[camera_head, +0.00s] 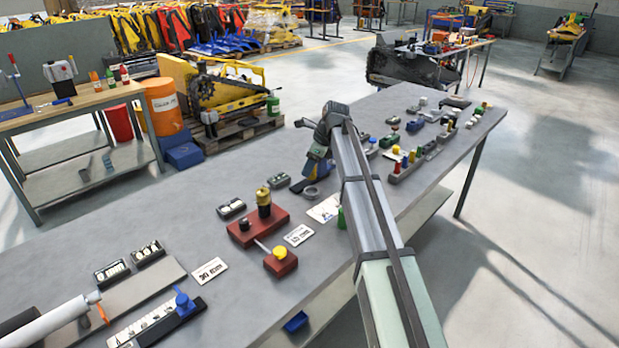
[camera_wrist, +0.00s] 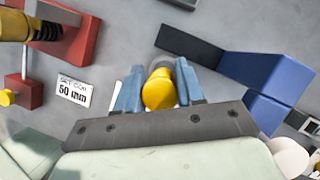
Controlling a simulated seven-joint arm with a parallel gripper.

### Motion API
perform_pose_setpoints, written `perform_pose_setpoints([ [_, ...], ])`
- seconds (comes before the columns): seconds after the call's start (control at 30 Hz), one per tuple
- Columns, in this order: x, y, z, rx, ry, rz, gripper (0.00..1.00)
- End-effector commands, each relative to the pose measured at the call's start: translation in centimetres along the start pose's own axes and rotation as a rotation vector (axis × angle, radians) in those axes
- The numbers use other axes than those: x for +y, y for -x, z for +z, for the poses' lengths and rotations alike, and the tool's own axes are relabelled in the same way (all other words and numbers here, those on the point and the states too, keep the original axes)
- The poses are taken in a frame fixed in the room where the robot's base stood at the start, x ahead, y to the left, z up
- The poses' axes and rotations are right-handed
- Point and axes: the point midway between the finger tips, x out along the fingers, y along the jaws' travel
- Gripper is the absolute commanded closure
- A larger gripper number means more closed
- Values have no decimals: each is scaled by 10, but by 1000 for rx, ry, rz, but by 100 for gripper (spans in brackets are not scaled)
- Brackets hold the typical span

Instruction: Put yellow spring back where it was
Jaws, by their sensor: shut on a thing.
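My gripper (camera_wrist: 160,92) is shut on a yellow rounded piece, seen nearly end-on, which I take to be the yellow spring (camera_wrist: 159,93). Its coils cannot be made out. The two blue fingers press it from left and right. A grey round part shows just beyond it, and I cannot tell whether they touch. In the head view my gripper (camera_head: 318,168) hangs over the middle of the grey bench (camera_head: 215,285), and the held piece is hidden. A grey ring (camera_head: 311,192) lies on the bench close below the gripper.
Left of the gripper stands a red fixture (camera_head: 243,232) with a black and yellow post, beside a 50 mm card (camera_wrist: 72,91). A blue and dark block (camera_wrist: 262,75) lies close right in the wrist view. A rack of coloured pieces (camera_head: 415,160) stands further right.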

Motion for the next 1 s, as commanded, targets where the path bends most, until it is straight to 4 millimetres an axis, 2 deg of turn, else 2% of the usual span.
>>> perform_pose_setpoints([
  [0.1,-1,17,7,0,1,0,98],
  [0.27,-3,31,7,0,-7,-3,99],
  [0.37,-9,42,-6,0,-25,-11,99],
  [0.5,-13,64,-42,-3,-68,-38,99],
  [0.57,-6,74,-64,-4,-90,-53,99],
  [0.6,3,79,-80,-4,-104,-64,99],
  [0.73,34,92,-118,-1,-148,-97,99],
  [0.9,67,92,-134,3,-205,-119,99],
  [1.0,76,89,-137,5,-250,-126,99],
])
